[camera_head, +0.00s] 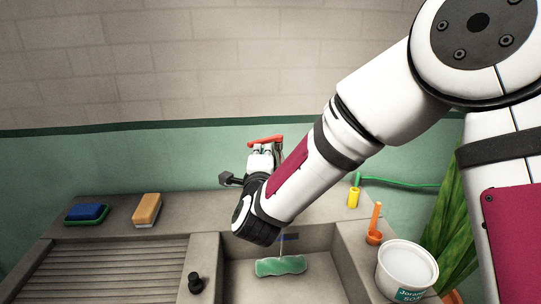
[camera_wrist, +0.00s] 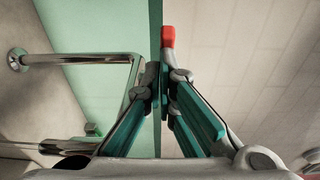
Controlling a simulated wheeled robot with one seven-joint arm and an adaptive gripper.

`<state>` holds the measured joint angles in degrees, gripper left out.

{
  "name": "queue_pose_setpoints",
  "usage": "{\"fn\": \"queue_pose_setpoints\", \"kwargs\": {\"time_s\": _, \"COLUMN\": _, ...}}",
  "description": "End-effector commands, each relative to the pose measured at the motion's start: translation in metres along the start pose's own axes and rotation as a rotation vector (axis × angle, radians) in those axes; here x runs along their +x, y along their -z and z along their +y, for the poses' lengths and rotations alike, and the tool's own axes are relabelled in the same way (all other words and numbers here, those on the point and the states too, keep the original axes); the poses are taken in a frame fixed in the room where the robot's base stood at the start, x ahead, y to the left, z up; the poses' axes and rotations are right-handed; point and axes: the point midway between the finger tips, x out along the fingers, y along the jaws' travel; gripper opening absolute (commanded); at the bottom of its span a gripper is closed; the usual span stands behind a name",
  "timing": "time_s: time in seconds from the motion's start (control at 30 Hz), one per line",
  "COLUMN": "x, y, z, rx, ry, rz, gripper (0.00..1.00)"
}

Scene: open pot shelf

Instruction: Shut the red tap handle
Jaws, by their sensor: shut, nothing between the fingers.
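The red tap handle (camera_head: 265,140) shows in the head view just above my gripper (camera_head: 262,158), in front of the green wall band. In the wrist view a red end of the handle (camera_wrist: 168,37) appears just beyond the fingertips of my gripper (camera_wrist: 162,80). My gripper is shut and empty. I cannot tell whether the fingertips touch the handle. A shiny metal tap pipe (camera_wrist: 90,59) bends at the left of the wrist view. In the head view my gripper and arm hide most of the tap.
The sink (camera_head: 238,283) lies below, with a green cloth-like piece (camera_head: 281,265) in it. A blue sponge (camera_head: 87,212) and an orange sponge (camera_head: 147,210) lie on the left counter. A white tub (camera_head: 406,266), an orange scoop (camera_head: 375,225) and a yellow nozzle (camera_head: 354,197) are at right.

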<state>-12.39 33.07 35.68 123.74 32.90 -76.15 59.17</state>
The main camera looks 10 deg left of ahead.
Motion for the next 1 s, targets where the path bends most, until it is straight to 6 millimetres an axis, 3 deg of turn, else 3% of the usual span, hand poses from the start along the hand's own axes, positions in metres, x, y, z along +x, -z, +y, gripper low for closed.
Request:
{"fn": "queue_pose_setpoints", "kwargs": {"time_s": 0.2, "x": 0.009, "y": -0.013, "z": 0.001, "rx": 0.001, "ry": 0.002, "rz": 0.149, "gripper": 0.0}}
{"fn": "queue_pose_setpoints", "kwargs": {"time_s": 1.0, "x": 0.023, "y": -0.026, "z": 0.0, "rx": 0.001, "ry": 0.0, "rz": 0.144, "gripper": 0.0}}
